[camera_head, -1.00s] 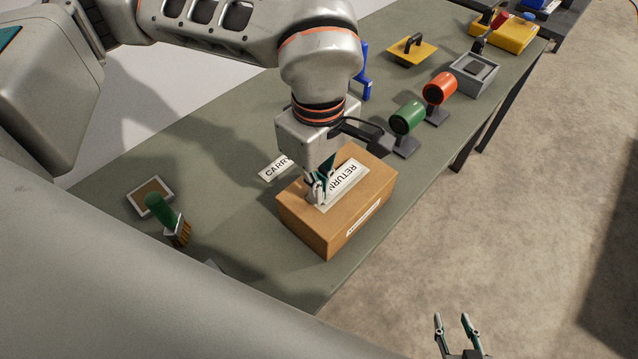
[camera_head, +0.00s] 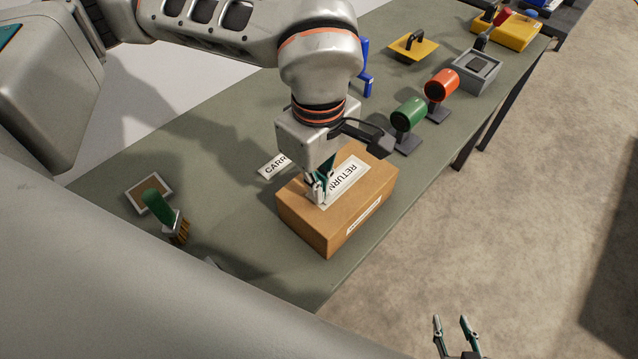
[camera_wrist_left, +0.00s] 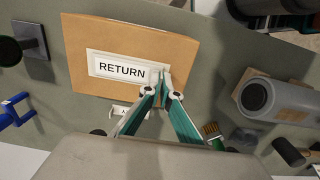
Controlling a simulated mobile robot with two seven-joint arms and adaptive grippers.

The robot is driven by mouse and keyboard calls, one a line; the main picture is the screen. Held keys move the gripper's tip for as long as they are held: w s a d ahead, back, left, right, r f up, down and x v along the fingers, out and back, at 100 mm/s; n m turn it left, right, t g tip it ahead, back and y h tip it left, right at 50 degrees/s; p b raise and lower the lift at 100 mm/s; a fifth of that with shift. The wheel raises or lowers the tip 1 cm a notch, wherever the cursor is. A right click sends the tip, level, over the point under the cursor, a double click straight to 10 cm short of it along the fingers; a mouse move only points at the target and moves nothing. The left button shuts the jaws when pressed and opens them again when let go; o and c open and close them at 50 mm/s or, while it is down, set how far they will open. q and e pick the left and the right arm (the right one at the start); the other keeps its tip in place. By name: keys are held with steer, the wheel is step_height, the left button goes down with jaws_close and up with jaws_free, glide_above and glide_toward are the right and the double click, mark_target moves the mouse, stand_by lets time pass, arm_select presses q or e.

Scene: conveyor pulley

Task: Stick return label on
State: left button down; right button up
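The white RETURN label (camera_head: 345,178) lies flat, as far as I can see, on top of the brown cardboard box (camera_head: 300,217). In the left wrist view, the label (camera_wrist_left: 122,70) sits inside a pale rectangle on the box (camera_wrist_left: 78,45). My left gripper (camera_head: 319,198) points down at the label's near end. Its fingertips (camera_wrist_left: 162,74) are together at the label's right edge in the wrist view and appear to pinch it; the exact contact is small. My right gripper (camera_head: 450,321) is open and empty, low over the floor side.
A CARRY label (camera_head: 273,166) lies on the green-grey table (camera_head: 225,132) behind the box. A green-handled brush (camera_head: 166,215) and a framed brown pad (camera_head: 149,194) lie left. Green (camera_head: 407,113) and orange (camera_head: 441,86) cylinders on stands are beyond the box.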

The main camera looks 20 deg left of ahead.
arm_select(q)
steer(key=c, duration=2.7)
jaws_free()
steer(key=shift+c, duration=0.2)
steer(key=o, duration=0.6)
steer(key=shift+c, duration=0.2)
step_height(320, 180, up, 12)
